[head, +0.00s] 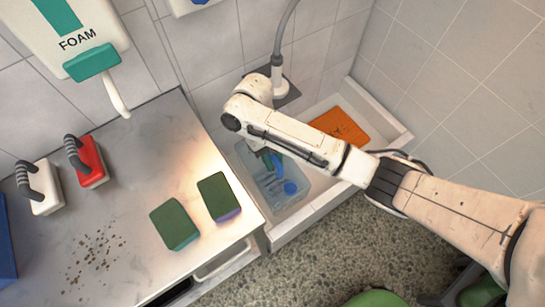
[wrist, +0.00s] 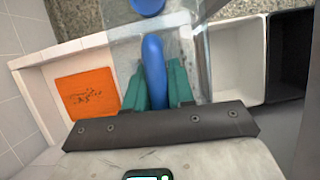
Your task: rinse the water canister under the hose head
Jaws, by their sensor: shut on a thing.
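The water canister (head: 262,182) is a clear bluish container with a blue handle and a blue cap (head: 290,187). It is in or over the white sink basin; I cannot tell whether it touches the floor of the basin. My gripper (head: 270,158) has teal fingers closed around the blue handle, which also shows in the wrist view (wrist: 154,62) between the fingers (wrist: 155,88). A grey hose (head: 279,40) runs down to a white fitting (head: 277,90) at the wall behind my arm. I cannot make out its outlet, and no water shows.
An orange sheet with dark specks (head: 340,126) lies at the basin's far end. The metal counter (head: 140,180) at left holds two green sponges (head: 175,223), a red brush (head: 86,162), a white brush (head: 40,188) and scattered brown bits. A foam dispenser (head: 75,35) hangs above.

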